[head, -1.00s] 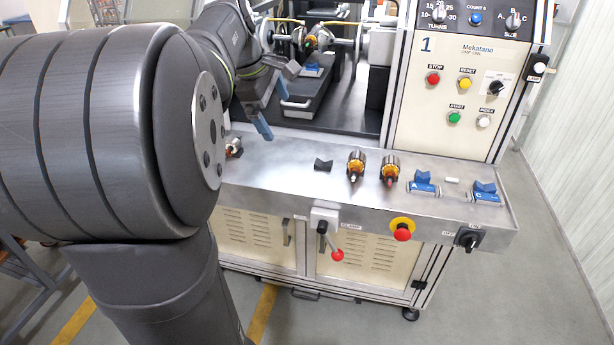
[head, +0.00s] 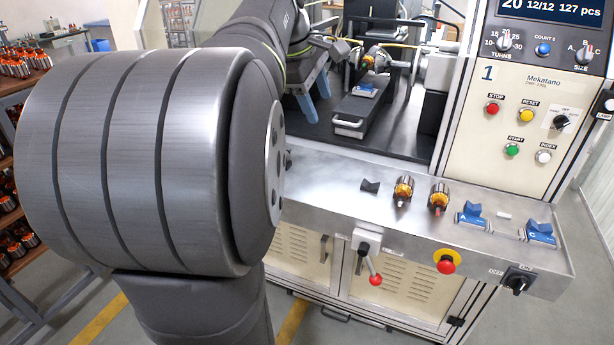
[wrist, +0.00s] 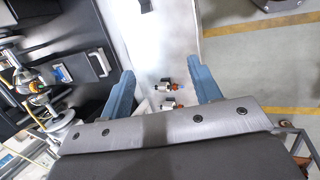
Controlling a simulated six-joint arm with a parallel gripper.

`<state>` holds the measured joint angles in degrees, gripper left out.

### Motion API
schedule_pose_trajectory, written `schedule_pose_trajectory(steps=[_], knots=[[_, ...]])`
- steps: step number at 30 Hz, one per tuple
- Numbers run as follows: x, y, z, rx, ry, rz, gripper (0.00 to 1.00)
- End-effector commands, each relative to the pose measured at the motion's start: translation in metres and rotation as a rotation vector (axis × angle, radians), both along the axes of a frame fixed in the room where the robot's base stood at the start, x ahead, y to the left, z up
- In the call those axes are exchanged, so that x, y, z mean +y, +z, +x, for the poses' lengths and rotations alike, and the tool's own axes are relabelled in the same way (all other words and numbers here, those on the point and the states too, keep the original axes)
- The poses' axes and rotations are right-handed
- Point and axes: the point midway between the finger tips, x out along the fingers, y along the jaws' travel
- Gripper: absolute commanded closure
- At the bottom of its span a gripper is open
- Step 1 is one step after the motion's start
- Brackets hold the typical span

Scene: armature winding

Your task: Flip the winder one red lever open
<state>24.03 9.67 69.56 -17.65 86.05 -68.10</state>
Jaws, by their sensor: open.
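The red lever (head: 373,268) hangs from a grey-white block (head: 366,240) on the front face of the steel shelf. Its rod points down and slightly right, ending in a red ball. My gripper (head: 314,106) is in the head view, above and behind the shelf, in front of the dark winder bay. It is up and left of the lever, well apart from it. In the wrist view my gripper (wrist: 162,76) has its two blue fingers spread, with nothing held. I cannot make out the lever in the wrist view.
Two copper armatures (head: 403,190) (head: 438,197), a black V-block (head: 370,186) and blue holders (head: 472,216) (head: 540,232) stand on the steel shelf (head: 330,183). A red stop button (head: 447,264) and a black rotary switch (head: 518,280) are right of the lever. Open floor lies in front.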

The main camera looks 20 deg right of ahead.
Motion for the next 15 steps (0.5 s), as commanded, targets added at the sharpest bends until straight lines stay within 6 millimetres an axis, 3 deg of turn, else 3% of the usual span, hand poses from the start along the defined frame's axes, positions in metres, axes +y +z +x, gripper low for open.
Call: schedule_pose_trajectory(steps=[1, 8, 15], knots=[[0.000, 0.000, 0.000, 0.000, 0.000, 0.000, 0.53], [-0.015, -0.019, -0.009, -0.012, -0.075, 0.037, 0.98], [-0.063, -0.086, -0.046, -0.078, -0.367, 0.171, 1.00]])
